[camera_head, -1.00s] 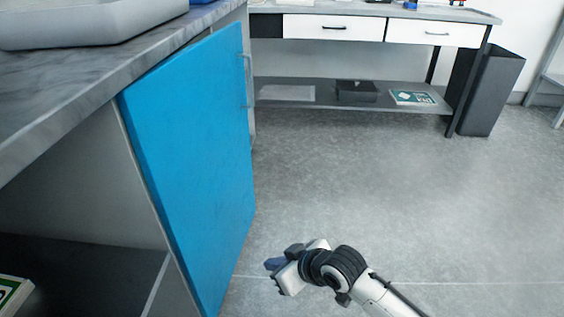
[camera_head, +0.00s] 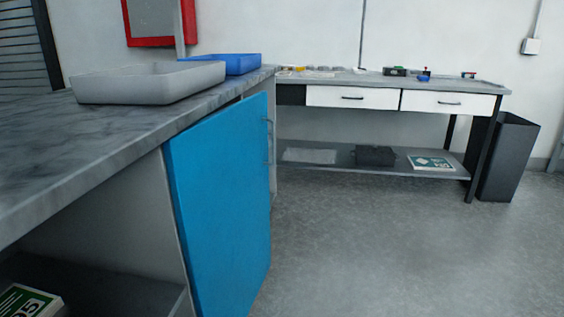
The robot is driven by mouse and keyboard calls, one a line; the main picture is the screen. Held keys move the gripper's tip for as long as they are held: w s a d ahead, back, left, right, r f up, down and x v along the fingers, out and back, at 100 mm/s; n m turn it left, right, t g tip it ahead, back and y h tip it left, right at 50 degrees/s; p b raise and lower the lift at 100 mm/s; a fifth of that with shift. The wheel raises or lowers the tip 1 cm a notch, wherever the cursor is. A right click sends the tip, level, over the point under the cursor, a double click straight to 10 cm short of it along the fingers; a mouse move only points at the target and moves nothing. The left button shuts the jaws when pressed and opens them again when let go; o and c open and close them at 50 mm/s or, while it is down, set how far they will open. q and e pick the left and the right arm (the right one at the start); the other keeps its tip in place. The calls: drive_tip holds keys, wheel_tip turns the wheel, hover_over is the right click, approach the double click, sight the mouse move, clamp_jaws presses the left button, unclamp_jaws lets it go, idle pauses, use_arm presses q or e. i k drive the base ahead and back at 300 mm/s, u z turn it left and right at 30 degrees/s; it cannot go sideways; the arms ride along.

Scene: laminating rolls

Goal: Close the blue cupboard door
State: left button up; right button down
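The blue cupboard door (camera_head: 222,205) hangs under the marble-look counter, left of the middle of the head view. It appears to stand ajar, with a dark gap along its top edge beside the counter. A thin metal handle (camera_head: 269,140) is near its far upper edge. Its lower end is cut off by the bottom of the picture. Neither of my grippers shows in the head view now.
The counter (camera_head: 110,135) holds a grey tray (camera_head: 150,84) and a blue tray (camera_head: 235,64). An open shelf below it holds a green-and-white box (camera_head: 28,302). A workbench (camera_head: 400,170) and black bin (camera_head: 508,160) stand behind. The floor right of the door is clear.

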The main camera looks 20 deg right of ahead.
sight(217, 166)
drive_tip(key=z, duration=1.35)
drive_tip(key=i, duration=1.45)
drive_tip(key=u, duration=0.9)
drive_tip(key=i, duration=0.75)
drive_tip(key=u, duration=0.85)
